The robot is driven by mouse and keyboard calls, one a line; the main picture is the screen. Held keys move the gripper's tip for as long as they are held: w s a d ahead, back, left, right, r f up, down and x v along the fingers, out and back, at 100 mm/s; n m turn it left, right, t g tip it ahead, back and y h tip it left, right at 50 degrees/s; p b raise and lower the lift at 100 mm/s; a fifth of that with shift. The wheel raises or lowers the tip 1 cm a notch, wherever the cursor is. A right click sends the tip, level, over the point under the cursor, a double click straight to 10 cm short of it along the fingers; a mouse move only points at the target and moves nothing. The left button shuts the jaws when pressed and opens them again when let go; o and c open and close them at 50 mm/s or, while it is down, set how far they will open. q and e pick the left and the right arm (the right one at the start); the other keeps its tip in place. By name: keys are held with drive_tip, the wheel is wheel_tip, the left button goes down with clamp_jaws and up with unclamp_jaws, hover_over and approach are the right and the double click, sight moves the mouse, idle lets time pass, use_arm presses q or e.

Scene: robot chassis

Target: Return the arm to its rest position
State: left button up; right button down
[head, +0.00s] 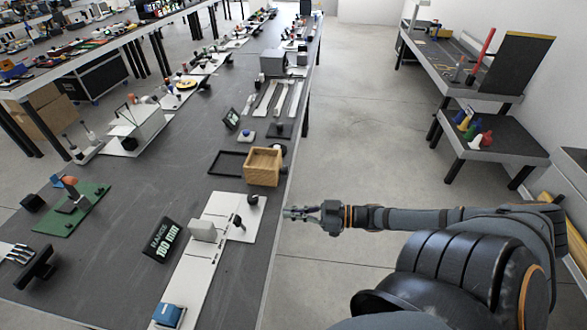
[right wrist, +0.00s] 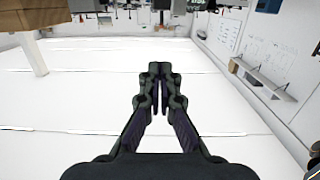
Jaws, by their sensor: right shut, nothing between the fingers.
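My right gripper (head: 300,213) is stretched out from the right in the head view, over the floor just beyond the right edge of the long dark table (head: 130,205). It is shut and empty. In the right wrist view its two fingers (right wrist: 159,95) meet with nothing between them. It touches nothing that I can see. My left gripper is not in the head view.
A wooden box (head: 263,166) and a white base plate (head: 222,215) with a dark knob stand near the table's right edge, close to the gripper. A display (head: 162,240) reads "RANGE 180 mm". Floor (head: 350,110) is clear between this table and the right-hand side tables (head: 490,140).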

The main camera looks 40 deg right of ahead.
idle(0.3)
drive_tip(key=s+d+f+m+h, duration=0.3)
drive_tip(key=d+f+m+h, duration=0.3)
drive_tip(key=d+f+h, duration=0.9)
drive_tip(key=s+d+f+m+g+y, duration=0.15)
drive_tip(key=s+f, duration=0.25)
drive_tip(key=f, duration=0.5)
drive_tip(key=s+f+g, duration=0.2)
drive_tip(key=s+f, duration=0.2)
drive_tip(key=f, duration=0.4)
drive_tip(key=s+a+f+g+y, duration=0.1)
drive_tip(key=s+a+f+g, duration=0.7)
drive_tip(key=s+a+f, duration=0.8)
drive_tip(key=s+a, duration=0.3)
drive_tip(key=s, duration=0.1)
drive_tip(key=shift+a+f, duration=0.2)
drive_tip(key=shift+a, duration=0.1)
